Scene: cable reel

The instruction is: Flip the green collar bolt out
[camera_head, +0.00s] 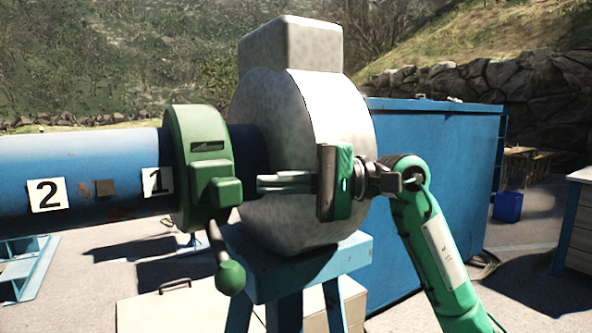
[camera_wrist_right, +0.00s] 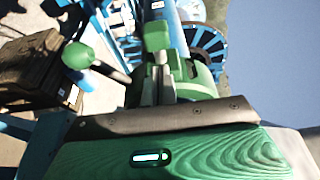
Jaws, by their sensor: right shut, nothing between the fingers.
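The green collar (camera_head: 205,150) sits around the end of the blue reel shaft. Its green block, apparently the bolt (camera_head: 222,188), sticks out from the collar's face. A lever with a green ball knob (camera_head: 231,277) hangs below it. My right gripper (camera_head: 262,184) is shut and empty, pointing left, with its tips close to the bolt block; I cannot tell whether they touch. In the right wrist view, the gripper's fingers (camera_wrist_right: 158,85) point at the green collar (camera_wrist_right: 190,72), and the green knob (camera_wrist_right: 78,56) is to the left. My left gripper is not in view.
A large grey bearing housing (camera_head: 300,130) on a blue stand (camera_head: 300,265) is right behind my right gripper. The blue shaft (camera_head: 90,155) carries plates numbered 2 and 1. A blue container (camera_head: 440,170) stands behind my right arm. A wooden crate (camera_wrist_right: 35,65) shows in the wrist view.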

